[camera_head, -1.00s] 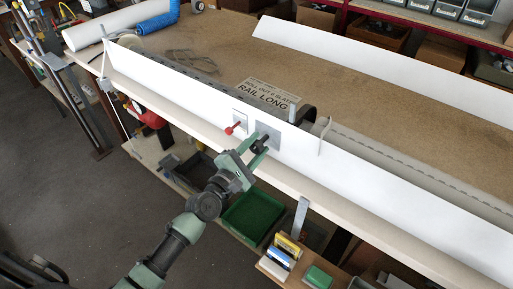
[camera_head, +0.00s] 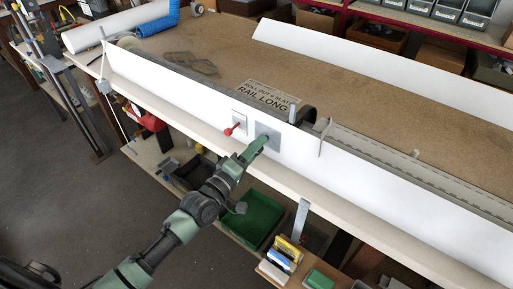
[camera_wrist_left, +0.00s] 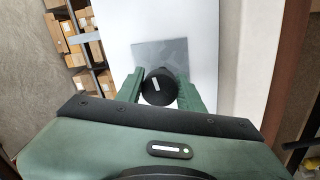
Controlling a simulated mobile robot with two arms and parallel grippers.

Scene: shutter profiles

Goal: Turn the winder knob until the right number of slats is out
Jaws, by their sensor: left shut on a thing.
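The winder knob (camera_wrist_left: 158,86) is black and round with a white mark, in front of a grey square plate (camera_wrist_left: 160,52). In the head view the plate (camera_head: 266,134) sits on the white front board (camera_head: 370,175). My left gripper (camera_head: 262,142) reaches the knob from the front and is shut on it, a finger on each side. It hides most of the knob in the head view. Behind the board, a grey slatted strip (camera_head: 430,165) runs right along the bench. My right gripper is out of view.
A red lever (camera_head: 233,129) sticks out of a smaller plate just left of the knob. Below the bench are a green bin (camera_head: 256,217) and several small boxes. A second white board (camera_head: 400,65) stands at the back. The brown bench top between is mostly clear.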

